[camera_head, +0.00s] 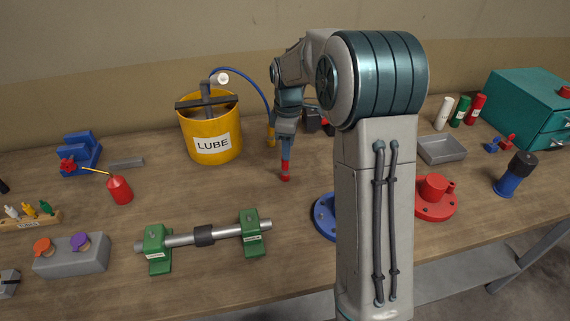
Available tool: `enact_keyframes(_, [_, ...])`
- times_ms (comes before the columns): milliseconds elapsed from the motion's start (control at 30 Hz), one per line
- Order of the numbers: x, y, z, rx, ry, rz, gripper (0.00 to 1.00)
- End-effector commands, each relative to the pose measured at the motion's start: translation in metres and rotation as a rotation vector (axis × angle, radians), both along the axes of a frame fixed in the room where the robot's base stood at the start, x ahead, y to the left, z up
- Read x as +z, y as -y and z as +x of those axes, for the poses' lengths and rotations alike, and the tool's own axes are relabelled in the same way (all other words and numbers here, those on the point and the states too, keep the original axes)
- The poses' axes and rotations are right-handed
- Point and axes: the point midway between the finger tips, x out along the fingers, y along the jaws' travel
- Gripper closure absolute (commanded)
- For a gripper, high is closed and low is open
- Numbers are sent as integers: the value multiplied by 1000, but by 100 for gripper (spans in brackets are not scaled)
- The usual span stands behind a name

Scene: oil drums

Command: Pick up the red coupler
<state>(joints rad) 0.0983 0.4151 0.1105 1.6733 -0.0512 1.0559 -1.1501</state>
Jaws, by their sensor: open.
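A small red fitting (508,141), which looks like the red coupler, lies at the right of the bench beside a similar blue fitting (491,146), in front of the teal cabinet. My gripper (285,172) points down at mid-bench, just right of the yellow LUBE drum and far to the left of the red fitting. Its jaws are open; the tip shows as a narrow red and dark shape seen edge-on, so the gap between the fingers is hidden. I see nothing clearly held. My arm stands between the gripper and the red fitting in the picture.
The yellow LUBE drum (211,137) stands left of my gripper. A shaft on green supports (204,236) lies in front. A red flanged part (435,197), a grey tray (442,150), a blue bottle with a black top (515,174) and the teal cabinet (519,100) are at right.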

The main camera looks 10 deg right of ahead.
Motion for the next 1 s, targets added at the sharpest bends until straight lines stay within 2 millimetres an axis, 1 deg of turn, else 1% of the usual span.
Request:
enact_keyframes(167, [-15, -4, -2, 2, -4, 0, 56])
enact_keyframes(300, [-37, -8, -2, 1, -4, 0, 56])
enact_keyframes(400, [-49, -8, -2, 0, -2, 0, 56])
enact_keyframes(500, [-53, -7, -2, 0, -1, -1, 56])
enact_keyframes(700, [-54, -7, -2, 0, 0, 0, 56])
enact_keyframes(767, [-54, -7, -1, 0, 0, 0, 73])
enact_keyframes(800, [-54, -7, -1, 0, 0, 0, 84])
enact_keyframes(867, [-54, -7, -1, 0, 0, 0, 100])
enact_keyframes(1000, [-54, -7, -1, 0, 1, 0, 100])
